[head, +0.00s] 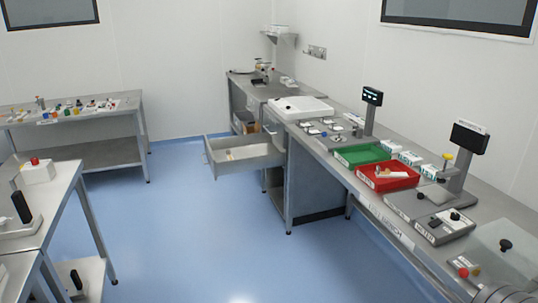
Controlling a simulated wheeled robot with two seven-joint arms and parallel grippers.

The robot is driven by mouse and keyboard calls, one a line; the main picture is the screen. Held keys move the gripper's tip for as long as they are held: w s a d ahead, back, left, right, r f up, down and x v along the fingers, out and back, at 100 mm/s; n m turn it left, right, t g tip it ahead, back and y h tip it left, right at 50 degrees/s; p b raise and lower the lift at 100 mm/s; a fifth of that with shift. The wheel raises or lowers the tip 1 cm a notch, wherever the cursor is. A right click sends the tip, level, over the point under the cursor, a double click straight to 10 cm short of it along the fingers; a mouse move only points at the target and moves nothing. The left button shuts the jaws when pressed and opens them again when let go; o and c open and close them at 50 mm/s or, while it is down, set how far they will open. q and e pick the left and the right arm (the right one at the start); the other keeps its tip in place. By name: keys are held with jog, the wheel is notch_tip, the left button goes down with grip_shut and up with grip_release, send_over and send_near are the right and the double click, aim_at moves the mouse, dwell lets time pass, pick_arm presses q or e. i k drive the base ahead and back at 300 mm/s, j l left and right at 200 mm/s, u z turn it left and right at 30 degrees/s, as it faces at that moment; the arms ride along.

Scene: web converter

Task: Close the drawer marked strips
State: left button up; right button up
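A grey drawer (252,166) stands pulled out to the left from the bench unit along the right wall, near the middle of the picture. Its interior is open to view and holds a few small pale and brownish items. No strips marking can be read on it from here. Neither of my grippers can be made out in the head view, and nothing is seen touching the drawer.
The right bench carries a green tray (362,154), a red tray (388,177) and several devices. A table (112,155) with small parts stands at the back left, and another white-topped table (52,200) is nearer left. Blue floor (205,225) between them is clear.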

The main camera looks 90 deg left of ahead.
aim_at(257, 150)
jog(key=j+u, duration=0.15)
jog(key=u, duration=0.25)
jog(key=j+u, duration=0.15)
jog(key=u, duration=0.3)
jog(key=j+u, duration=0.2)
jog(key=u, duration=0.2)
jog(key=j+u, duration=0.15)
jog(key=u, duration=0.25)
jog(key=j+u, duration=0.15)
jog(key=u, duration=0.3)
jog(key=i+j+u, duration=0.45)
jog(key=i+j, duration=0.25)
jog(key=j, duration=0.15)
jog(key=i+j+u, duration=0.45)
jog(key=i+j, duration=0.2)
jog(key=i, duration=0.15)
jog(key=i+j, duration=0.25)
jog(key=i, duration=0.15)
jog(key=i+l, duration=0.2)
jog(key=i, duration=0.3)
jog(key=i+l, duration=0.2)
jog(key=i, duration=0.35)
jog(key=i+l, duration=0.2)
jog(key=i, duration=0.3)
jog(key=i+l, duration=0.2)
jog(key=i, duration=0.35)
